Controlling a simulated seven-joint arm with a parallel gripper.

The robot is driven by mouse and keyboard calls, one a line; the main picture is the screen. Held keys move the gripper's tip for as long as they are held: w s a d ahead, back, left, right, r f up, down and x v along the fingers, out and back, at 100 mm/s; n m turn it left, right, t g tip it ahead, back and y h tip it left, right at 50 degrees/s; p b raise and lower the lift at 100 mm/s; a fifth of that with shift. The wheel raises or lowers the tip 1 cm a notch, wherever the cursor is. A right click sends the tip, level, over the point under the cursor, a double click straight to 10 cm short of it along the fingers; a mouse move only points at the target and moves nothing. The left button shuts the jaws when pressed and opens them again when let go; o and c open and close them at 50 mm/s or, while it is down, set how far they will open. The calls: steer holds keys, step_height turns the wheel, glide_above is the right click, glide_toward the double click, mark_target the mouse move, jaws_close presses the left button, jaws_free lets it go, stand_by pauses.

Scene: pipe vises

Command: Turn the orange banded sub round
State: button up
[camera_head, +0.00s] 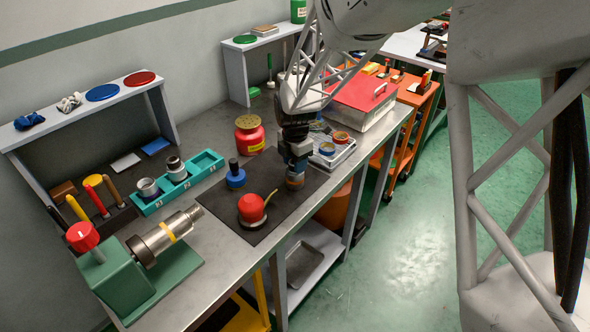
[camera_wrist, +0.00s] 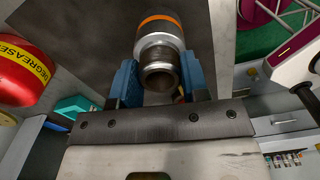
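The orange banded sub (camera_wrist: 159,30) is a steel cylinder with an orange band and a narrower hollow end facing the wrist camera. My gripper (camera_wrist: 160,82) has its blue fingers on either side of the sub, seemingly against its steel collar. In the head view my gripper (camera_head: 296,166) points down at the right part of the dark mat (camera_head: 282,208), and the sub (camera_head: 295,183) shows only partly below the fingers. Whether its base touches the mat is hard to tell. A green vise (camera_head: 125,284) at front left holds a steel pipe (camera_head: 165,235) with a yellow band.
A red can with a spout (camera_head: 252,207) and a blue fitting (camera_head: 235,177) stand on the mat. A red degreaser tin (camera_head: 249,136) stands behind. A teal tray (camera_head: 207,165) holds steel fittings.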

steer(key=shift+r, duration=0.15)
stand_by(0.5)
steer(key=m, duration=1)
steer(key=shift+m, duration=2.2)
